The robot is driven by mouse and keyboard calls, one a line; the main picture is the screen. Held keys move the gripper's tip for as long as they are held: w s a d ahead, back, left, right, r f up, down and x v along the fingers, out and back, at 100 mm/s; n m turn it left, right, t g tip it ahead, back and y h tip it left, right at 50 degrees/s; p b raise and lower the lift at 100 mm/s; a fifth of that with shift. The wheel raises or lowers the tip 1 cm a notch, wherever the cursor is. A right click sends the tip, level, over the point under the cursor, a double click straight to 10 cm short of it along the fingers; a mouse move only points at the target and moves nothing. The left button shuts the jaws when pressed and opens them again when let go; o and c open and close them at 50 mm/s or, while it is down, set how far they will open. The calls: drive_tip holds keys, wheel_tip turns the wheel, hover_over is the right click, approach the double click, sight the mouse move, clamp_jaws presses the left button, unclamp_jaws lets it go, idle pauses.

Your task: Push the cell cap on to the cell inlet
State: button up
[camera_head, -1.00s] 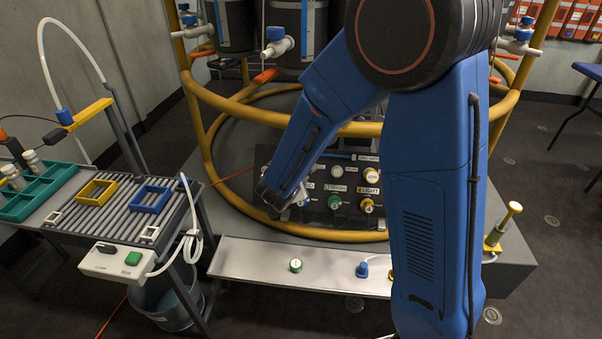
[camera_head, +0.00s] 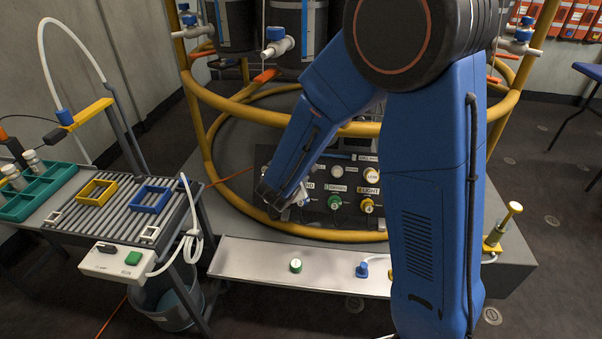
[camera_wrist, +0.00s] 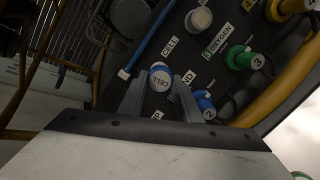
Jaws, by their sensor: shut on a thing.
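The cell cap (camera_wrist: 160,78) is a round white and blue cap marked CELL. In the wrist view it sits between the fingertips of my gripper (camera_wrist: 160,88), which is shut on it. My gripper (camera_head: 296,200) also shows in the head view, low at the left part of the dark panel (camera_head: 318,212). A CELL label (camera_wrist: 169,47) is on the panel just beyond the cap. The cell inlet itself is hidden behind the cap and fingers, and I cannot tell whether the cap touches it.
On the panel, a green cap (camera_wrist: 244,58) and a blue fitting (camera_wrist: 203,103) lie to the right of my fingers. A white knob (camera_wrist: 198,19) is further up. A yellow ring rail (camera_head: 335,236) curves around the panel.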

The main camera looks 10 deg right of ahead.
drive_tip(key=shift+w+d+f, duration=0.1)
drive_tip(key=shift+w+f, duration=0.1)
drive_tip(key=shift+w, duration=0.1)
idle(0.6)
drive_tip(key=o, duration=1.1)
drive_tip(key=shift+s, duration=0.1)
drive_tip(key=v, duration=1.7)
drive_tip(key=shift+s, duration=0.15)
